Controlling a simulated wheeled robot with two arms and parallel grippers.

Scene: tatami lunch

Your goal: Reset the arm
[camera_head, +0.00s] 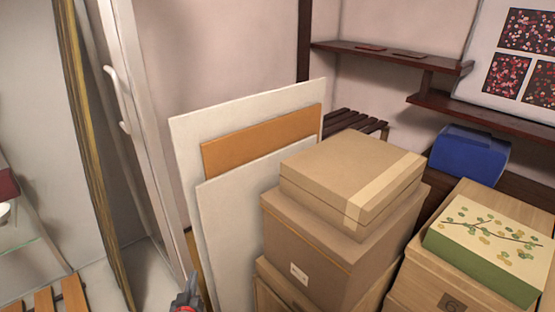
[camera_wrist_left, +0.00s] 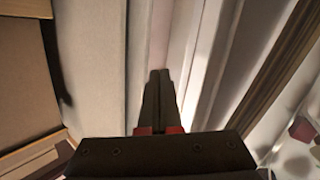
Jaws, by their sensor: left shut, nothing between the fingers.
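My left gripper (camera_head: 186,292) shows at the bottom of the head view, left of the stacked boxes and in front of the leaning panels. Only its dark tip with a bit of red is in that view. In the left wrist view, the left gripper (camera_wrist_left: 159,76) has its two dark fingers together, with nothing between them. It points toward pale upright surfaces. My right gripper is in neither view.
Brown boxes (camera_head: 345,226) are stacked right of the gripper. White and orange panels (camera_head: 258,140) lean behind them. A white door with handles (camera_head: 130,90) stands left. A green patterned box (camera_head: 485,250), a blue box (camera_head: 468,153) and dark wall shelves (camera_head: 390,57) are at right.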

